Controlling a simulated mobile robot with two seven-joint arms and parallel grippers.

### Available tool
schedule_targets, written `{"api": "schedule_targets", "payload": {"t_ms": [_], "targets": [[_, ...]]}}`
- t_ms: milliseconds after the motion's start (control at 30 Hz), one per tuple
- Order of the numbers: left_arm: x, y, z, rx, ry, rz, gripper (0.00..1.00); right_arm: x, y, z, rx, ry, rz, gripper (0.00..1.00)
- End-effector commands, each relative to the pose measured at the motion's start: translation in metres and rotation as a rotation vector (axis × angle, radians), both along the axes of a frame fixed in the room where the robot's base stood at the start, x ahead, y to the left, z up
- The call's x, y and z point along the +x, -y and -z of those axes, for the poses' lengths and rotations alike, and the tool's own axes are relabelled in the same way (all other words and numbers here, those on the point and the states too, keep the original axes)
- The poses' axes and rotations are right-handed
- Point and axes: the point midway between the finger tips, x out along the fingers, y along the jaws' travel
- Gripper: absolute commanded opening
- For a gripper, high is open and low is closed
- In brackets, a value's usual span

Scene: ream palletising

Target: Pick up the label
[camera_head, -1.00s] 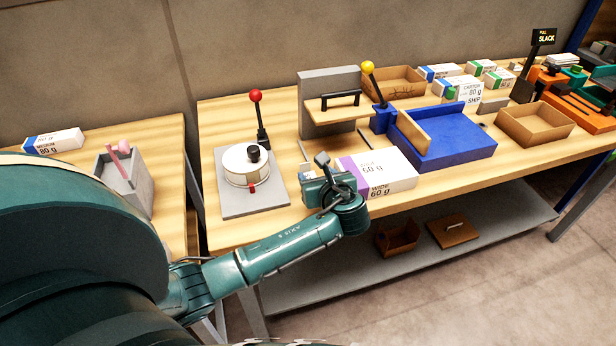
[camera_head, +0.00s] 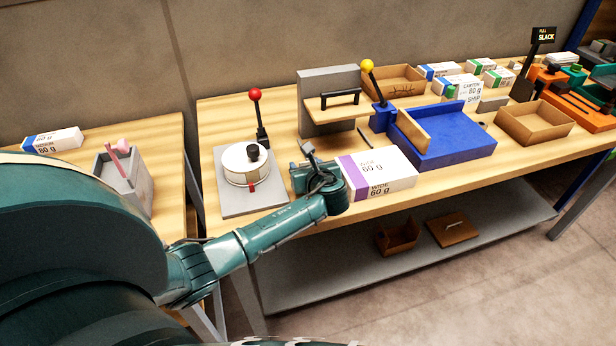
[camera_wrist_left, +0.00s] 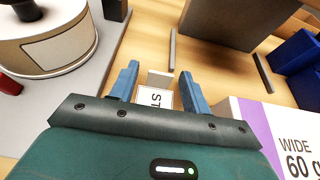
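A small white label (camera_wrist_left: 155,97) with dark letters, partly readable as "ST", lies on the wooden bench in the left wrist view, with a small grey piece (camera_wrist_left: 160,79) at its far end. My left gripper (camera_wrist_left: 160,80) is open, one blue finger on each side of the label with gaps showing. The near part of the label is hidden by the gripper body. In the head view my left gripper (camera_head: 312,172) is over the bench between the round dispenser and a purple-striped ream; I cannot make out the label there. My right gripper is not in view.
The round white dispenser (camera_head: 243,166) on its grey plate stands left of the gripper. The ream marked "WIDE 60 g" (camera_head: 378,174) is close on the right. A grey press (camera_head: 328,115) stands behind, and a blue tray (camera_head: 455,140) is further right.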

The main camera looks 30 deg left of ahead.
Motion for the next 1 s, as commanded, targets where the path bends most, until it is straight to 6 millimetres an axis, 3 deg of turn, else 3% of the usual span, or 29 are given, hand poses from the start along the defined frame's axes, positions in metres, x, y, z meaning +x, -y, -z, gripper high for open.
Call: {"api": "schedule_targets", "payload": {"t_ms": [433,767,1000], "targets": [[0.000,0.001,0.000,-0.001,-0.001,0.000,0.11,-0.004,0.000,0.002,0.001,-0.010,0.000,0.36],[0.000,0.001,-0.002,0.000,0.000,0.001,0.11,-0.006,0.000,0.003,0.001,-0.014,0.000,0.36],[0.000,0.001,-0.028,0.000,0.003,0.001,0.11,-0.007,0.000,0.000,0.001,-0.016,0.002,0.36]]}}
